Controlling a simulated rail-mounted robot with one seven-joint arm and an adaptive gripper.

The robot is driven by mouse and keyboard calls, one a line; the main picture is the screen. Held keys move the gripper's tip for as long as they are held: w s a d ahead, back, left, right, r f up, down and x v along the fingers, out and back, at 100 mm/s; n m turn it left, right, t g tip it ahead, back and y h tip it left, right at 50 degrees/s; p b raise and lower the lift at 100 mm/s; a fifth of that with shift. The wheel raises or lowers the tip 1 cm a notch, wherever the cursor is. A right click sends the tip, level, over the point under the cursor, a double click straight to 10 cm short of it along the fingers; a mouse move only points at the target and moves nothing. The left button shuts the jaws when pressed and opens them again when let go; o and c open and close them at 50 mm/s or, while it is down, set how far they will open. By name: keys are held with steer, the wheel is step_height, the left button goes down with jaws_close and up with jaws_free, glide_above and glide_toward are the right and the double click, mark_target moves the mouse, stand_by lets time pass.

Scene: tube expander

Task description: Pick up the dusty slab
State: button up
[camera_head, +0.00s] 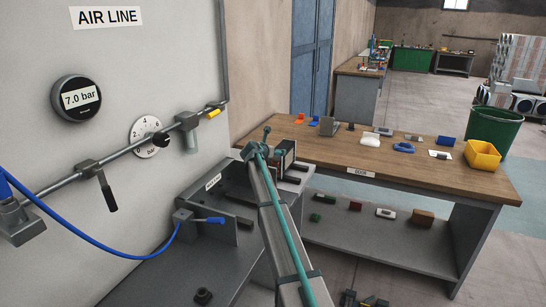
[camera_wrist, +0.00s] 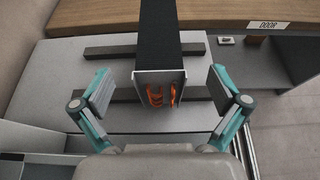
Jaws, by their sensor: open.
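A dark upright slab-like block (camera_wrist: 160,35) with a pale rim stands between my fingers in the wrist view. Its near end shows orange loops (camera_wrist: 160,97). I take it to be the dusty slab; dust cannot be made out. My gripper (camera_wrist: 157,95) is open, with one grey pad on each side of the block and a gap on both sides. In the head view, my gripper (camera_head: 267,150) is at the block (camera_head: 288,158) beside the wooden bench, and my arm hides part of it.
Dark bars (camera_wrist: 110,52) lie on the grey plate under the block. The wooden bench (camera_head: 340,150) holds several small items and a yellow bin (camera_head: 482,155). A lower shelf (camera_head: 375,230) holds more. A wall with a gauge (camera_head: 146,136) and a blue hose (camera_head: 100,250) is at left.

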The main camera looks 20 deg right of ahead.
mark_target(283, 158)
steer(key=x, duration=0.4)
steer(key=shift+w+d+p, duration=0.2)
steer(key=shift+d+p, duration=0.05)
steer(key=shift+p, duration=0.15)
steer(key=p+x, duration=0.2)
steer(key=x, duration=0.2)
steer(key=shift+w, duration=0.3)
steer(key=shift+w+d+f, duration=0.2)
steer(key=shift+w+d, duration=0.05)
steer(key=shift+r, duration=0.1)
jaws_close()
